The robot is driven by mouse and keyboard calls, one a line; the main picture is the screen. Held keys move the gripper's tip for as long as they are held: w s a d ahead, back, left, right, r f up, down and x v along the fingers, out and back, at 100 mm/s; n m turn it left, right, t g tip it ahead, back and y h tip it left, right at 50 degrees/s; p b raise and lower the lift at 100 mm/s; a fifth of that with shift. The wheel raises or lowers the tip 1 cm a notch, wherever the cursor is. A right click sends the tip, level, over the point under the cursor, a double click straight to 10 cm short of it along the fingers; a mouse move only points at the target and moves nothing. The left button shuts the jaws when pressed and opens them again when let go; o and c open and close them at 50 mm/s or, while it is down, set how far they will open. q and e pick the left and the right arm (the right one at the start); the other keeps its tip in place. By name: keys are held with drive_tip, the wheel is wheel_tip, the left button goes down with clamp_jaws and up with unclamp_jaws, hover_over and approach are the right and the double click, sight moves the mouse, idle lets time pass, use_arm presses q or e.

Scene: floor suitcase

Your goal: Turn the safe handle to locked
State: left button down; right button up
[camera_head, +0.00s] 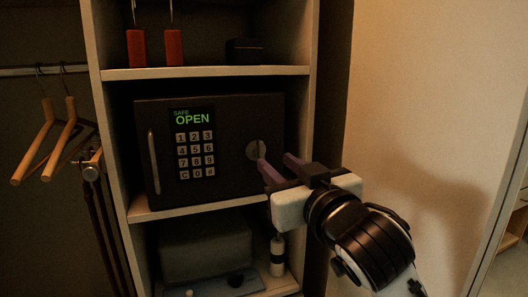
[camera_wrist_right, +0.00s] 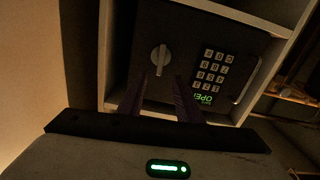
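The dark safe (camera_head: 225,182) sits on the middle shelf of a cabinet, its door looking shut. Its green display (camera_head: 192,117) reads "SAFE OPEN". The round handle (camera_head: 253,151) is on the right of the door, with a raised, roughly upright bar. One finger of my right gripper (camera_head: 277,161) partly overlaps it in the head view. In the right wrist view the handle (camera_wrist_right: 159,58) shows just beyond and between the fingertips (camera_wrist_right: 159,78). The fingers are apart with nothing between them; contact cannot be made out. My left gripper is out of view.
The keypad (camera_head: 195,149) and a vertical pull bar (camera_head: 153,161) are left of the handle. Shelf edges (camera_head: 205,72) lie above and below the safe. The cabinet's right side wall (camera_head: 309,110) stands close to my right gripper. Wooden hangers (camera_head: 45,140) hang at the left.

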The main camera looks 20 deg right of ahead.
sight(262, 151)
drive_tip(key=w, duration=0.8)
drive_tip(key=shift+w+a+p, duration=0.1)
drive_tip(key=shift+a+p, duration=0.05)
drive_tip(key=shift+p, duration=0.15)
clamp_jaws()
